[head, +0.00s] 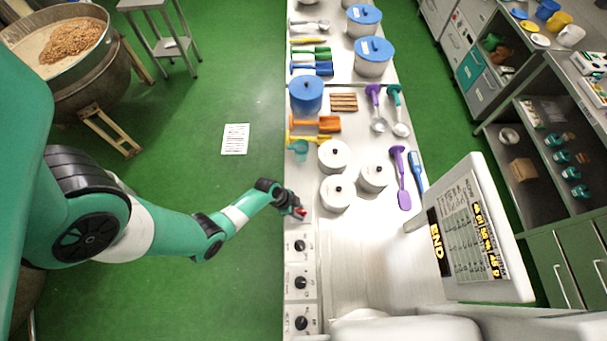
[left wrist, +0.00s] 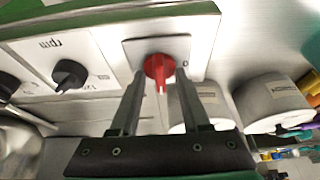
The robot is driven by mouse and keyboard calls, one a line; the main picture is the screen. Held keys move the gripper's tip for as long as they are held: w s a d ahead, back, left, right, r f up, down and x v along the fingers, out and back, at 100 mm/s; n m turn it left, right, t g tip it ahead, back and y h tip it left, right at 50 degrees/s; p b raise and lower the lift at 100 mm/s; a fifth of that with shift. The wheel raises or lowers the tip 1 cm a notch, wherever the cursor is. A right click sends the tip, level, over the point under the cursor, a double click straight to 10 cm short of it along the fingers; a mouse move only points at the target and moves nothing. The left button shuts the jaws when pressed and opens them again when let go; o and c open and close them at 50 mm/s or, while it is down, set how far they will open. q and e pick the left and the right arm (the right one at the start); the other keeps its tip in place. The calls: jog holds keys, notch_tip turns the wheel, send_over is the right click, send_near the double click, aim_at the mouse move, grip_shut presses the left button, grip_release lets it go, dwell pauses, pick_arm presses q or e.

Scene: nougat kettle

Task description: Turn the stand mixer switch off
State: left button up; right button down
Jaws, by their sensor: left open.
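The red stand mixer switch (left wrist: 159,69) sits on a light square plate on the white front panel (left wrist: 95,60). Its narrow end points toward my gripper in the left wrist view, and a "0" mark is to its right. In the head view only a bit of red (head: 300,211) shows at the gripper's tip. My left gripper (left wrist: 159,84) is open, with one finger on each side of the switch's narrow end. I cannot tell whether the fingers touch it. It also shows in the head view (head: 297,208) at the counter's left edge. My right gripper is not in view.
Black knobs (head: 301,283) line the panel, one marked "rpm" (left wrist: 70,75). White lidded pots (head: 338,193) stand near the gripper on the counter. A tilted display (head: 465,235) reading "END" is at the right. The green floor left of the counter is mostly clear.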

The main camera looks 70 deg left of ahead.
pick_arm(q)
grip_shut()
